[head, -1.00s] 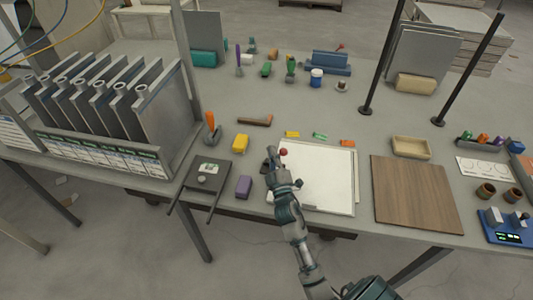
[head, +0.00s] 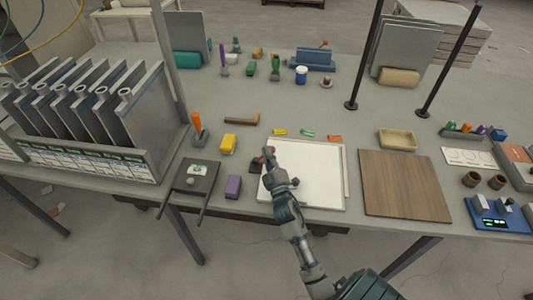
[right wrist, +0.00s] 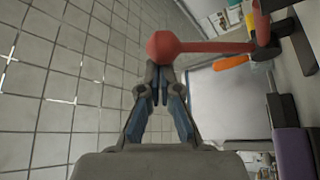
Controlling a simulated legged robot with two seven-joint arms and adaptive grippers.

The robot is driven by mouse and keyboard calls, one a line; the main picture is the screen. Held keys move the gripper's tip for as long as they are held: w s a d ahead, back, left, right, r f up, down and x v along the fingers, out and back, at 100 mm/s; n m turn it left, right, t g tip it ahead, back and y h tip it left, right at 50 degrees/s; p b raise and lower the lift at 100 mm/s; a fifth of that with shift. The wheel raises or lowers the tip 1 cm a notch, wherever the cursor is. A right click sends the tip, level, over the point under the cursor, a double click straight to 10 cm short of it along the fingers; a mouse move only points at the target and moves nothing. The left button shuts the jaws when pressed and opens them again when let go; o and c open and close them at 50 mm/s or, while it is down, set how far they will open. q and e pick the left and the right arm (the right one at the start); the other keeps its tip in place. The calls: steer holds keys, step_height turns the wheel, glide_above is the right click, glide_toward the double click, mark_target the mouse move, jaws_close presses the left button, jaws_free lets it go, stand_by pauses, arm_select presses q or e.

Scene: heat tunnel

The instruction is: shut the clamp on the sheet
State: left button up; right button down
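The white sheet (head: 318,180) lies flat on a board near the table's front edge. The clamp (head: 256,165) is a dark block with a red-knobbed lever at the sheet's left edge, partly hidden by my right gripper. In the right wrist view the red lever (right wrist: 215,47) stretches from the clamp at the right to a round knob at the fingertips. My right gripper (head: 268,152) has its fingers together, and they also show in the right wrist view (right wrist: 158,80). The tips are at the knob; whether they touch it I cannot tell. My left gripper is not in view.
A brown wooden board (head: 404,185) lies to the right. A rack of grey plates (head: 140,110) stands at the left.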

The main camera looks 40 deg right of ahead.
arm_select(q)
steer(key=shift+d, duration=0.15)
arm_select(e)
steer(key=shift+d, duration=0.25)
step_height(320, 180, up, 10)
steer(key=shift+a, duration=0.3)
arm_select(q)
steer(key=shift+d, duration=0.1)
arm_select(e)
steer(key=shift+d+f, duration=0.1)
steer(key=shift+d, duration=0.05)
